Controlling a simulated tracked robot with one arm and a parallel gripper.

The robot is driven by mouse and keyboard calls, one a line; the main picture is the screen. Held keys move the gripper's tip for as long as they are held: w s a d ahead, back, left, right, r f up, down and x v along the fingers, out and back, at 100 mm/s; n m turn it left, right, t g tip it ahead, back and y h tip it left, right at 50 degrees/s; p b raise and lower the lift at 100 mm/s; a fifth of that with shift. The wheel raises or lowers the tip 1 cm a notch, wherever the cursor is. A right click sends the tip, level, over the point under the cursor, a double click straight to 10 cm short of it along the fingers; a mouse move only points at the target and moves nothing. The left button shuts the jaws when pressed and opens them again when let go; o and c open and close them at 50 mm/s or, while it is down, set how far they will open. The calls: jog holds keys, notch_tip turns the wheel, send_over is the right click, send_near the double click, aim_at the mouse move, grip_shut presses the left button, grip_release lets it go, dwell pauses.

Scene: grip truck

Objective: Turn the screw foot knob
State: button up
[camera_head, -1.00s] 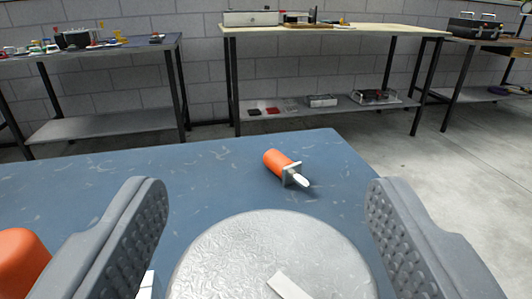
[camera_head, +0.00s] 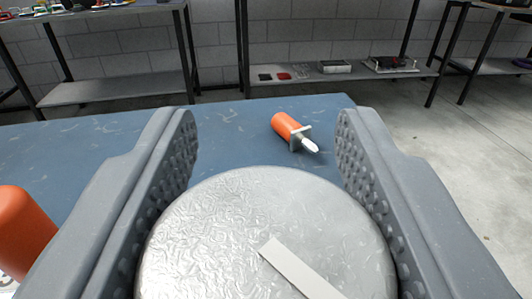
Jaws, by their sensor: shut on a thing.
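The screw foot knob (camera_head: 230,225) is a large round silver disc with a rough, wrinkled top, low in the middle of the view. A pale flat strip (camera_head: 300,268) lies across its top, slanting down to the right. My gripper (camera_head: 265,150) has one dimpled grey finger on each side of the knob. The fingers are closed on the knob's sides. The knob's lower edge is cut off by the frame, and its underside is hidden.
An orange-handled tool (camera_head: 290,130) lies beyond the knob on the blue table (camera_head: 90,140). Another orange object (camera_head: 22,235) is close at the left, partly behind the left finger. Shelved benches (camera_head: 120,90) stand along the brick wall, with grey floor between.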

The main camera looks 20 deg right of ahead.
jog(key=shift+w+a+r+n+t+y+p, duration=0.1)
jog(key=shift+n+t+y+p, duration=0.2)
jog(key=shift+n+y+p, duration=0.45)
jog(key=shift+r+n+t+y+p, duration=0.1)
jog(key=shift+n+t+y+p, duration=0.25)
jog(key=shift+y+p, duration=0.7)
jog(key=shift+a+f+n+y+p, duration=0.2)
jog(key=shift+n+y+p, duration=0.25)
jog(key=shift+y, duration=0.15)
jog(key=o, duration=1)
jog(key=shift+s, duration=0.5)
jog(key=s+a, duration=0.2)
jog(key=s, duration=1)
jog(key=shift+s+p, duration=0.3)
jog(key=shift+p, duration=0.1)
